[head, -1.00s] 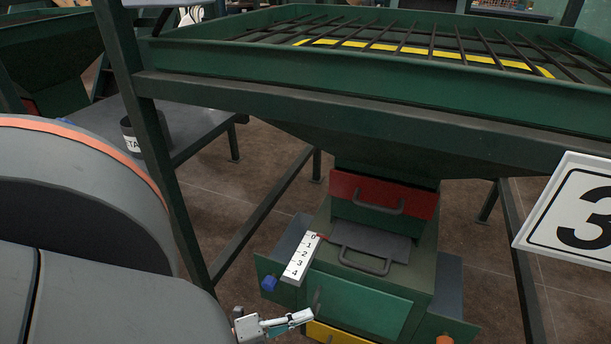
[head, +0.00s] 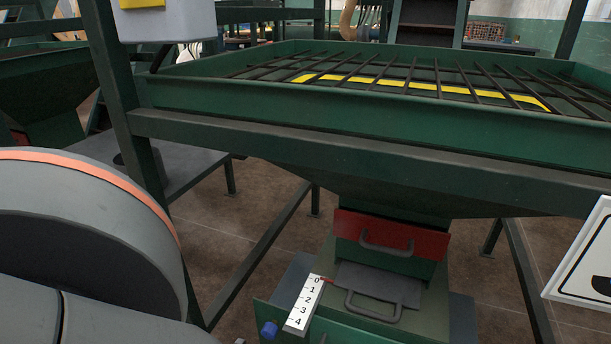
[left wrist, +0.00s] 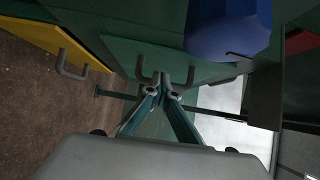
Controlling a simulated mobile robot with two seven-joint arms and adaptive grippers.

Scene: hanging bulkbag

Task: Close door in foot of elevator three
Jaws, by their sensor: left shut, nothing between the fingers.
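The green foot of the elevator shows at the bottom of the head view, with a green front panel (head: 355,332) cut off by the frame edge. In the left wrist view that green panel (left wrist: 115,52) fills the top middle, with a dark handle (left wrist: 141,68) on it. My left gripper (left wrist: 163,76) is shut and empty, its fingertips at or very near this handle; I cannot tell whether they touch. A yellow panel (left wrist: 45,38) with its own handle (left wrist: 68,68) is at the left. A blue knob (left wrist: 228,28) is at the top. My right gripper is out of view.
Above the foot are a red slide (head: 392,234) with a handle, a grey plate (head: 378,285) with a handle, and a white 0-4 scale (head: 303,304). The green hopper (head: 370,125) overhangs it. Frame legs (head: 530,280) stand beside it. A numbered sign (head: 585,260) hangs right.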

